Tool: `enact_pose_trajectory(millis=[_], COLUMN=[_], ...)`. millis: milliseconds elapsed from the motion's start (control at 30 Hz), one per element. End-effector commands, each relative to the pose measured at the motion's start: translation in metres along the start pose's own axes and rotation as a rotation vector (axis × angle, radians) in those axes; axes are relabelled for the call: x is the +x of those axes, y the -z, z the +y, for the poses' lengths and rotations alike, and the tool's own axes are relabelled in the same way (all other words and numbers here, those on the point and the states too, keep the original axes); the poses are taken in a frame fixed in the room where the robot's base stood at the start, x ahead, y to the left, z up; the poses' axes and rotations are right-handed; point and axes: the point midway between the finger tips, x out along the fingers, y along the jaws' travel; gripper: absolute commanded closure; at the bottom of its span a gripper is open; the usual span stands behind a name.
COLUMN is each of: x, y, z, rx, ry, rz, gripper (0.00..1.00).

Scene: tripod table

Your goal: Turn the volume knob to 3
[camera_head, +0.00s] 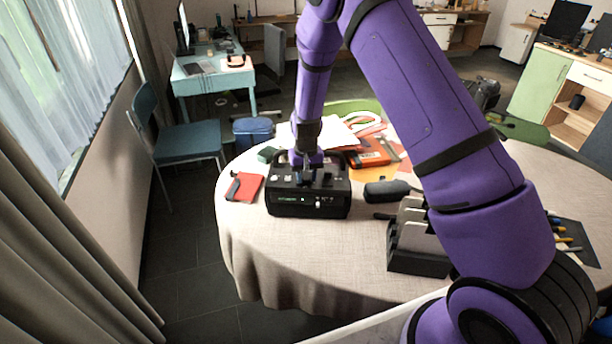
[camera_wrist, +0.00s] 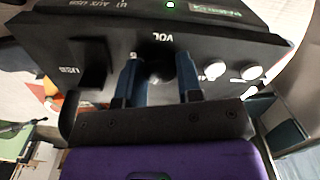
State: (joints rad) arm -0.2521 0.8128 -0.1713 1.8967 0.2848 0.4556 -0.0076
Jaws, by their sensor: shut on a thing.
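The black audio box (camera_head: 308,202) stands on the round table, with a small green display on its front. In the wrist view, its dark panel (camera_wrist: 225,42) carries the label VOL beside a dark round volume knob (camera_wrist: 158,72). My gripper (camera_head: 307,176) reaches down onto the top of the box. In the wrist view, the two blue fingers of my gripper (camera_wrist: 160,66) stand on either side of the volume knob, shut on it. The fingers partly hide the knob.
White knobs (camera_wrist: 215,68) sit close to the right finger in the wrist view, and a raised black block (camera_wrist: 90,62) is to the left. A red notebook (camera_head: 244,187), a dark case (camera_head: 387,191) and a black rack (camera_head: 418,262) flank the box. The front of the tablecloth (camera_head: 300,255) is clear.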

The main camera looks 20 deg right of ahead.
Motion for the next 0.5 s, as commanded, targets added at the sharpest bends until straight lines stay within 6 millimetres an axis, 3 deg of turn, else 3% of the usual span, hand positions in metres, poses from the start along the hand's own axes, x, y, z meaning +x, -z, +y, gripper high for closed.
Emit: enact_pose_trajectory(millis=[467, 500], x=[-0.0002, -0.0002], y=[0.0002, 0.0002], z=[0.0003, 0.0002], rx=[0.018, 0.018], ry=[0.000, 0.000], rz=[0.000, 0.000], gripper=[0.91, 0.62])
